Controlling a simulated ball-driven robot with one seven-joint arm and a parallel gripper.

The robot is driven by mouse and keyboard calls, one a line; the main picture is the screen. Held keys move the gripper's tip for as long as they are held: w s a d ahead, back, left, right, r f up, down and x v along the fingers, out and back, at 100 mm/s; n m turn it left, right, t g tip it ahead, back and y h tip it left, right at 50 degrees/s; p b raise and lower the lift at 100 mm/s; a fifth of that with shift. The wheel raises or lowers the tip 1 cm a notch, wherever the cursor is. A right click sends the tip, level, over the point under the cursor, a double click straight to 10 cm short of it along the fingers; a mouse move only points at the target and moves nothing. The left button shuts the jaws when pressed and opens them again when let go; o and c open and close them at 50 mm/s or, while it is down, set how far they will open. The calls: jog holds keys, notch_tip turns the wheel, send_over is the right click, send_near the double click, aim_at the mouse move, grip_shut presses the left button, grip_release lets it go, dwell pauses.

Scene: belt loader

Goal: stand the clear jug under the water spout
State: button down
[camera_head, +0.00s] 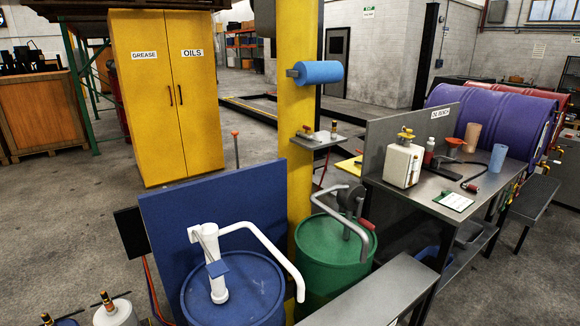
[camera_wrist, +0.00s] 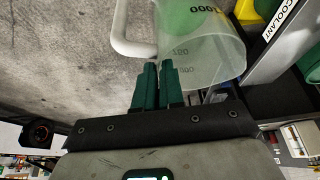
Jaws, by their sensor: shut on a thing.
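The clear jug (camera_wrist: 205,45) is in the upper middle of the wrist view, see-through with dark volume marks. My gripper (camera_wrist: 158,70), with dark green fingers, is shut on it at its near edge; the exact spot of contact is hard to see. A white curved tube (camera_wrist: 128,42) shows just left of the jug; I cannot tell whether it is a handle or a pipe. In the head view neither my gripper nor the jug shows. There a white pump (camera_head: 209,262) with a long bent white spout (camera_head: 268,240) stands on a blue drum (camera_head: 250,303).
A green drum (camera_head: 325,250) with a grey crank pump stands right of the blue drum. A blue panel (camera_head: 165,215) is behind the blue drum. A grey bench (camera_head: 375,290) and a worktable (camera_head: 470,180) with containers are at right. The concrete floor at left is largely open.

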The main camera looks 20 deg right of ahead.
jog(key=w+a+f+n+t+y, duration=0.1)
jog(key=w+a+f+n+y, duration=0.1)
jog(key=w+a+n, duration=0.4)
jog(key=w+a+f+n+t+y, duration=0.2)
jog(key=w+a+f+n, duration=0.2)
jog(key=w+a+n, duration=0.3)
jog(key=shift+w+a+n, duration=0.3)
jog(key=shift+w+a, duration=2.4)
jog(key=shift+a, duration=3.8)
